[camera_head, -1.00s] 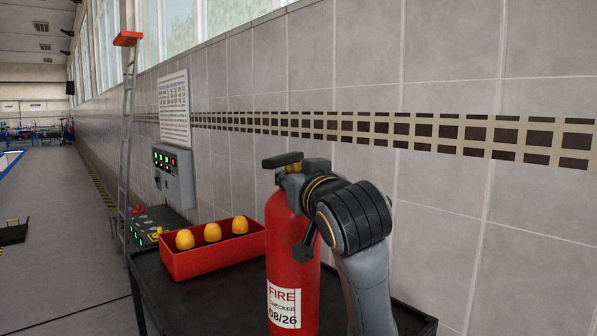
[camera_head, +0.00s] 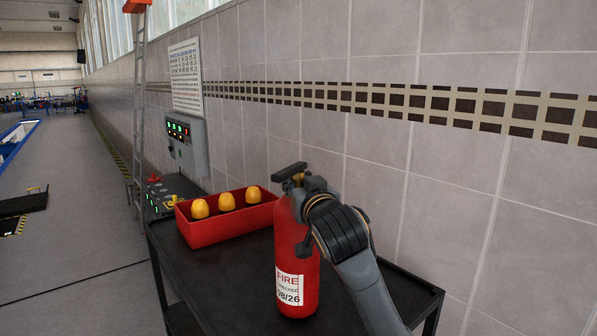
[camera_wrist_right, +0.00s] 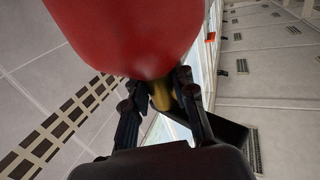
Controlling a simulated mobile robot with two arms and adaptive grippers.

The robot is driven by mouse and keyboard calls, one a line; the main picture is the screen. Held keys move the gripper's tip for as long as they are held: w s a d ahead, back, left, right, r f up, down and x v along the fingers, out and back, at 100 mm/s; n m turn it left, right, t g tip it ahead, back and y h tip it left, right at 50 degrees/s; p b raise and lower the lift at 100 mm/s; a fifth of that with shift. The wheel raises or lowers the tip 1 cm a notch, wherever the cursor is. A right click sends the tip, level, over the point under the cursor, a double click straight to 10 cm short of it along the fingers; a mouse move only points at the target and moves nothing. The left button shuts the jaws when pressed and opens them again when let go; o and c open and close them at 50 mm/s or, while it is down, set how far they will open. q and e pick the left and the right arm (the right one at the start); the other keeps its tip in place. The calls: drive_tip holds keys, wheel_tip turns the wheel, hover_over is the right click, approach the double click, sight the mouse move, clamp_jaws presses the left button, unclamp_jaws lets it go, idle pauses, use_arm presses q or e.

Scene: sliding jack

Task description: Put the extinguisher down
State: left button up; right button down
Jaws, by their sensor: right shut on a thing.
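The red fire extinguisher (camera_head: 297,262) is upright over the black table (camera_head: 222,283) in the head view. Its white label faces me. Its base shows against the table top; I cannot tell for sure whether it touches. My right gripper (camera_head: 302,190) is at its neck, just below the black handle, with my arm on the right side. In the right wrist view, the fingers (camera_wrist_right: 160,98) close around the brass neck below the red body (camera_wrist_right: 130,35). My left gripper is not in view.
A red box (camera_head: 232,229) with several yellow round-topped items stands on the table left of the extinguisher. A ladder (camera_head: 140,110) leans at the tiled wall. The table's front left is bare.

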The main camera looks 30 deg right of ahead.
drive_tip(key=shift+s+d+f, duration=0.1)
drive_tip(key=shift+s+f, duration=0.1)
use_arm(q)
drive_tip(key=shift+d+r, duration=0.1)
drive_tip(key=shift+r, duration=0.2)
use_arm(e)
drive_tip(key=c, duration=1.4)
unclamp_jaws()
drive_tip(key=shift+w+f, duration=0.1)
drive_tip(key=shift+f, duration=0.35)
drive_tip(key=o, duration=0.3)
drive_tip(key=shift+r, duration=0.1)
drive_tip(key=shift+s+a+r, duration=0.1)
drive_tip(key=shift+s+a, duration=0.1)
drive_tip(key=shift+a, duration=0.05)
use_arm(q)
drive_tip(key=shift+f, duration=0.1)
